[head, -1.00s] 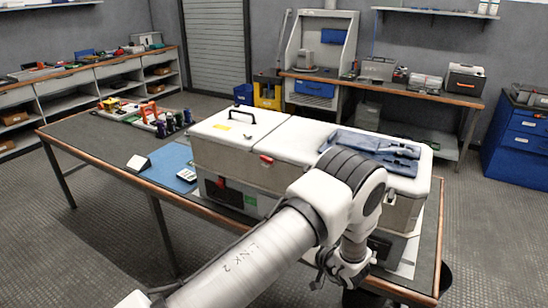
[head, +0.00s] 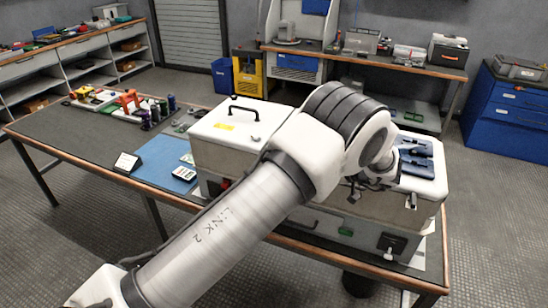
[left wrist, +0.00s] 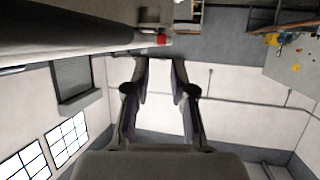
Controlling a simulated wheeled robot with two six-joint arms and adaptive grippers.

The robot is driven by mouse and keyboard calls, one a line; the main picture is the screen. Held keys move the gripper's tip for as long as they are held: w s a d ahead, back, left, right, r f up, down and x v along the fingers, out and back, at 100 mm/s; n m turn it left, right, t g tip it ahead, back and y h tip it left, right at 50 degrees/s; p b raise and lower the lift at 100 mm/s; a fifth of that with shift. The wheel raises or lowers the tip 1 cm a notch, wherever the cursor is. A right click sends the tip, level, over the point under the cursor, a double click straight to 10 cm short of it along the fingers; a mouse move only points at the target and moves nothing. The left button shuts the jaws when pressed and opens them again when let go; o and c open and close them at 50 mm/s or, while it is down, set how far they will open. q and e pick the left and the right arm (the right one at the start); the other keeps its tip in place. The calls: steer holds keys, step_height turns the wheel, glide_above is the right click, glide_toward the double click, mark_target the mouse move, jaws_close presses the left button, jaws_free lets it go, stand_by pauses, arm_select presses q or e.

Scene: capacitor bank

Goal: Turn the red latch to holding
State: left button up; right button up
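A white capacitor bank cabinet (head: 225,148) stands on the long table. A small red part (head: 225,183) shows low on its front, partly covered by my left arm; I cannot tell whether it is the red latch. In the left wrist view a red piece (left wrist: 162,39) shows on a pale surface beyond the fingers, near the top. My left gripper (head: 362,190) is raised in front of the right part of the cabinet. Its fingers (left wrist: 160,66) are apart with nothing between them. My left arm hides the middle of the cabinet front. My right gripper is not in view.
Blue tool trays (head: 416,156) lie on the cabinet's right top. A black handle (head: 238,108) stands on the left lid. A blue mat (head: 163,163), a small sign (head: 127,162) and several coloured parts are on the table to the left.

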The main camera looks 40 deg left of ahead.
arm_select(q)
steer(key=p+x, duration=0.2)
steer(key=x, duration=0.4)
steer(key=shift+a+f, duration=0.2)
steer(key=shift+a, duration=0.15)
steer(key=shift+s+d, duration=0.1)
steer(key=shift+d, duration=0.05)
jaws_close()
